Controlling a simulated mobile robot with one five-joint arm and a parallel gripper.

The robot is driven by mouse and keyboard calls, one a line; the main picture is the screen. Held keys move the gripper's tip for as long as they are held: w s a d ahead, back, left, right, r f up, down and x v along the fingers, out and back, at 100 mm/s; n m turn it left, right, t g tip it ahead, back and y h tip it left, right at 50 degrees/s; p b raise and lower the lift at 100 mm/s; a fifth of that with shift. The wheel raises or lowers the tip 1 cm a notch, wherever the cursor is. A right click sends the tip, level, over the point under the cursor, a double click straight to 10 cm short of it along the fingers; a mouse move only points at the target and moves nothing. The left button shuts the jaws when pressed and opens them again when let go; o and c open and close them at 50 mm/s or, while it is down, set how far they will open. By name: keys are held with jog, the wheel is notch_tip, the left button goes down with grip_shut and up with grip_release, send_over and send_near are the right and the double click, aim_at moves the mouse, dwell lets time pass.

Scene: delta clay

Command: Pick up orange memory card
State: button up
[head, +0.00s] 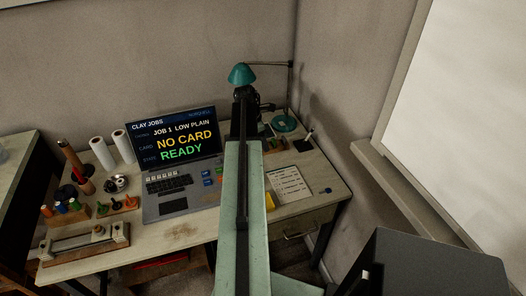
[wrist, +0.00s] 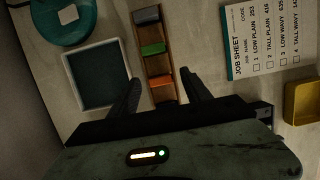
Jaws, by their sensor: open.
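In the wrist view the orange memory card (wrist: 162,81) sits in a narrow wooden rack (wrist: 156,63). A green card (wrist: 152,49) and a dark grey card (wrist: 147,15) are in the same rack, farther from my gripper. My gripper (wrist: 160,76) is open, with one dark finger on each side of the rack, in line with the orange card. No contact with the card is visible. How high the fingers are above it I cannot tell. In the head view my arm hides much of this area.
A job sheet (wrist: 266,43) and a yellow tray (wrist: 302,102) lie to the right of the rack. A pale-rimmed dark square pad (wrist: 95,76) and a teal round dish (wrist: 65,20) are to the left. The screen (head: 174,133) reads NO CARD, READY.

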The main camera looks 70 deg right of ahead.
jog(key=shift+c, duration=0.3)
grip_shut()
jog(key=shift+r, duration=0.1)
jog(key=shift+r+p, duration=0.35)
jog(key=shift+p, duration=0.2)
notch_tip(320, 180, up, 3)
jog(key=p, duration=0.3)
jog(key=s+a, duration=0.3)
jog(key=a, duration=0.4)
jog(key=s+a+r+p, duration=0.1)
jog(key=s+a, duration=0.2)
jog(key=a, duration=0.4)
jog(key=shift+s+r, duration=0.15)
jog(key=shift+s, duration=0.05)
